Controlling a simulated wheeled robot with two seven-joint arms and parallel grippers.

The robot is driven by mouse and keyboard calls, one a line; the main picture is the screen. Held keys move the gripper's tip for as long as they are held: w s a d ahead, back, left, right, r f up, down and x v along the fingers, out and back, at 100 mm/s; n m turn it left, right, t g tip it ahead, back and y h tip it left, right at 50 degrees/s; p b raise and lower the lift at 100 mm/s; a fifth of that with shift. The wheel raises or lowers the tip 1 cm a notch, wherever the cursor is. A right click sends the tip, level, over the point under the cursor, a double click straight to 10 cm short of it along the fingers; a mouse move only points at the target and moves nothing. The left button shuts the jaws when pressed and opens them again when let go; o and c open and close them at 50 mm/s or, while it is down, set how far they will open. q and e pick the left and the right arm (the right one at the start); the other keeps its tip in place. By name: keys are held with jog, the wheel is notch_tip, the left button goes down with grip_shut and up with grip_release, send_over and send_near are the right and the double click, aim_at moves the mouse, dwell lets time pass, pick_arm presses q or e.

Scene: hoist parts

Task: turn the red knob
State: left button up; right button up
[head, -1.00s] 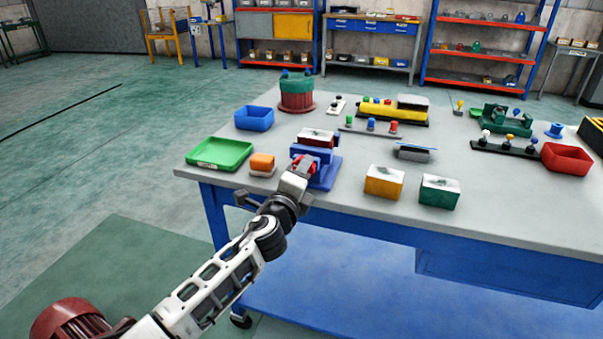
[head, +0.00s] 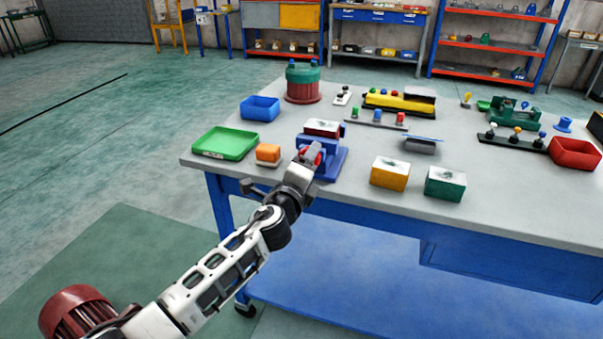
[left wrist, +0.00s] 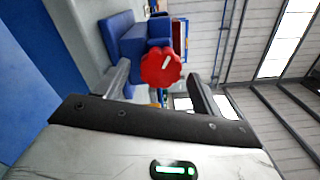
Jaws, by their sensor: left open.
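The red knob (left wrist: 161,67) has a scalloped rim and a white pointer mark. It sits on the front of a blue housing (left wrist: 146,38). In the left wrist view my left gripper (left wrist: 158,78) is open, with one finger on each side of the knob; I cannot tell whether they touch it. In the head view the knob (head: 311,155) shows just beyond my left gripper (head: 304,160), partly hidden by it. The housing (head: 328,163) stands near the front edge of the table. My right gripper is not in view.
On the grey table (head: 270,188), a green tray (head: 226,143) and an orange block (head: 268,152) are left of the housing. Yellow (head: 390,174) and green (head: 445,184) boxes stand to its right.

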pick_arm(q)
jog(key=p+v, duration=0.1)
jog(key=v, duration=1.5)
